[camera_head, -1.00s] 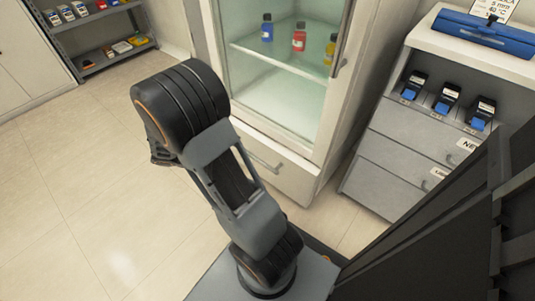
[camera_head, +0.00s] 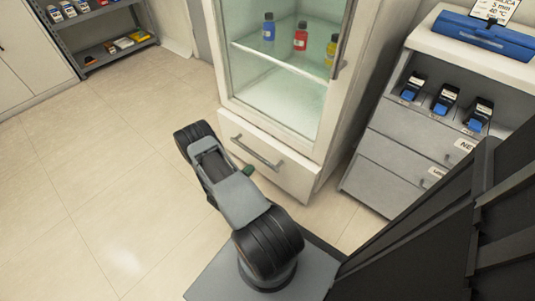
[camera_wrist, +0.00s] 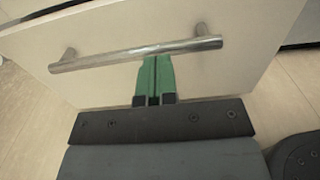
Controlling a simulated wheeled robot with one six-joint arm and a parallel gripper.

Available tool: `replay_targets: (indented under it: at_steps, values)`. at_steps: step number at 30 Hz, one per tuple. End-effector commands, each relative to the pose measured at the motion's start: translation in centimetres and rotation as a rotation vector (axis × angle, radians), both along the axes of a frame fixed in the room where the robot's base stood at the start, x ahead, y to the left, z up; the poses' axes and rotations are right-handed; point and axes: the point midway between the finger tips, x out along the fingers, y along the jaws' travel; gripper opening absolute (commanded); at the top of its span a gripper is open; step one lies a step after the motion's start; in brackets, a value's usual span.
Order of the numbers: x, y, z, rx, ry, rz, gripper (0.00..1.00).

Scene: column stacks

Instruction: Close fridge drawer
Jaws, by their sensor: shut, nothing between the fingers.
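The fridge drawer (camera_head: 290,178) is the white front below the glass door of the fridge. Its metal bar handle (camera_head: 258,152) runs across the front, and the handle also shows in the wrist view (camera_wrist: 135,52). In the head view I cannot tell clearly how far the drawer stands out, if at all. My gripper (camera_wrist: 156,62) has green fingers, shut and empty, pointing at the drawer front. Their tips overlap the lower edge of the handle in the wrist view; contact is unclear. In the head view the green fingers (camera_head: 248,171) show just in front of the drawer, partly hidden by my arm.
The fridge (camera_head: 356,100) holds several bottles behind glass. A grey cabinet (camera_head: 385,155) with drawers and a blue toolbox (camera_head: 485,36) stands to the right. A shelf rack (camera_head: 85,45) is at the far left. The tiled floor (camera_head: 95,170) on the left is clear.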

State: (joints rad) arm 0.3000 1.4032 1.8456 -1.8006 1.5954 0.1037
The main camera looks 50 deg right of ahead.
Motion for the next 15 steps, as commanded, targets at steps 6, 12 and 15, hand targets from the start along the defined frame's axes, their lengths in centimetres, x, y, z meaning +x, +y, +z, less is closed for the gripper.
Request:
replay_targets:
  at_steps: [6,12,15]
  values:
    - [-0.4,-4.3,-0.2,-0.001,-0.004,-0.008,0.00]
    - [-0.6,-7.9,-0.2,-0.002,-0.003,-0.006,0.00]
    - [-0.7,-9.3,-0.2,-0.001,-0.004,-0.006,0.00]
